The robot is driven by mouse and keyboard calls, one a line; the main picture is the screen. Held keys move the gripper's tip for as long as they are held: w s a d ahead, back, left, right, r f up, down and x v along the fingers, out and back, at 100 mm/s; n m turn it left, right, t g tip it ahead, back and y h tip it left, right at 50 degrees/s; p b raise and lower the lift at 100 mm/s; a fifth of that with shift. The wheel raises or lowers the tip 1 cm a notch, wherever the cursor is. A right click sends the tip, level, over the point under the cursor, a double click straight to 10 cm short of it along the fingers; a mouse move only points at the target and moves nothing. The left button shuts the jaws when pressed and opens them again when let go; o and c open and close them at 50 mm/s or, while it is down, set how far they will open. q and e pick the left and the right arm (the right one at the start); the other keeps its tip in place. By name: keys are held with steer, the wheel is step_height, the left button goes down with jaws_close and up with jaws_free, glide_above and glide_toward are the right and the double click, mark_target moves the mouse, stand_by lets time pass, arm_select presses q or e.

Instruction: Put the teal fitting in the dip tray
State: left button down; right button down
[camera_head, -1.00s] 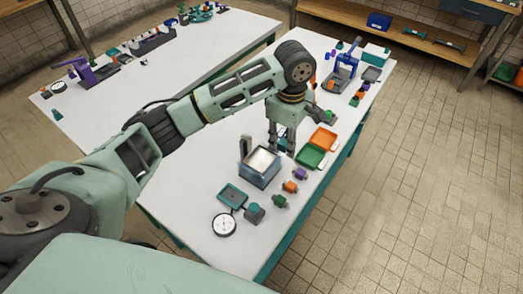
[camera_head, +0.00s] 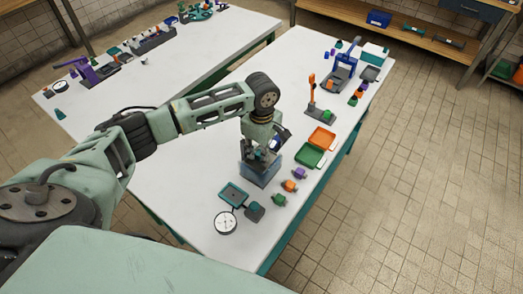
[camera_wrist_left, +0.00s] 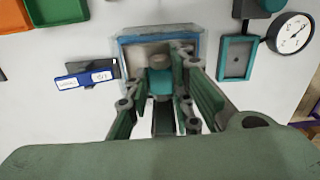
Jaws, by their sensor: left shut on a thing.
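My left gripper (camera_head: 262,154) points down over the open blue-grey box (camera_head: 259,177), which looks like the dip tray. In the left wrist view, the gripper is shut on the teal fitting (camera_wrist_left: 160,82), which sits between its fingers. The box (camera_wrist_left: 128,52) shows behind it, with a blue rim and a pale inside. The fitting lies over the box's opening in that view; I cannot tell whether it touches the bottom. In the head view the gripper hides the fitting. My right gripper is not in view.
A blue-labelled holder (camera_wrist_left: 85,78) stands beside the box. A green tray (camera_head: 309,156) and an orange tray (camera_head: 322,138) lie behind it. A purple fitting (camera_head: 299,173), a dial gauge (camera_head: 226,222) and a teal-framed tray (camera_head: 233,194) are close by. The table's left front is clear.

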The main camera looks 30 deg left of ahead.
arm_select(q)
steer(key=c, duration=2)
jaws_free()
steer(key=shift+f, duration=0.1)
steer(key=o, duration=0.5)
steer(key=shift+c, duration=0.2)
step_height(320, 180, up, 12)
steer(key=b, duration=0.2)
